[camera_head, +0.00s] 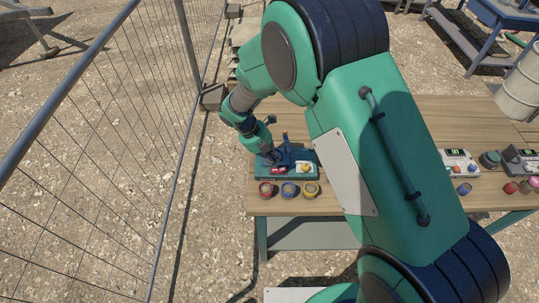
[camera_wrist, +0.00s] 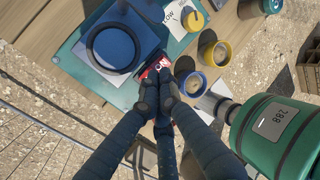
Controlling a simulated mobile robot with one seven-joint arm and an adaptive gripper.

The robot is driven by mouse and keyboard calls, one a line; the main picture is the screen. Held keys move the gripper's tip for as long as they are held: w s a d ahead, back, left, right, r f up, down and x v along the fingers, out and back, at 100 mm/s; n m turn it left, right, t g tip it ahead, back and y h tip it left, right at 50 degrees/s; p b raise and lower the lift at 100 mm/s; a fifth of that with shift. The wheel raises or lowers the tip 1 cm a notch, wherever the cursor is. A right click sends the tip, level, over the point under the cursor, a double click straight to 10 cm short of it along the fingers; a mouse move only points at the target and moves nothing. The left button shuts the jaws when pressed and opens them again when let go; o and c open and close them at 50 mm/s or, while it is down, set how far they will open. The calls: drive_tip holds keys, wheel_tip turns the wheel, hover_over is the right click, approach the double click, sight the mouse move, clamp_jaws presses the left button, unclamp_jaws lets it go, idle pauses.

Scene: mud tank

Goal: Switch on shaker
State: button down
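The shaker (camera_head: 296,176) is a teal unit at the left end of the wooden table. In the wrist view its teal base (camera_wrist: 88,57) carries a blue round platform with a dark ring (camera_wrist: 93,42). A red switch (camera_head: 278,170) with white lettering sits at its front edge; it also shows in the wrist view (camera_wrist: 154,66), partly hidden by my fingers. A yellow knob (camera_head: 304,167) is on a white label beside it. My gripper (camera_wrist: 165,75) has its fingers drawn together, tips at the red switch. I cannot tell whether they touch it. It appears to hold nothing.
Three small round containers, red (camera_head: 266,189), blue (camera_head: 289,190) and yellow (camera_head: 311,189), stand close along the shaker's front. Other devices (camera_head: 458,162) and jars stand at the table's right. A wire fence (camera_head: 110,120) runs along the left.

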sight(282, 169)
drive_tip(key=shift+x, duration=1.7)
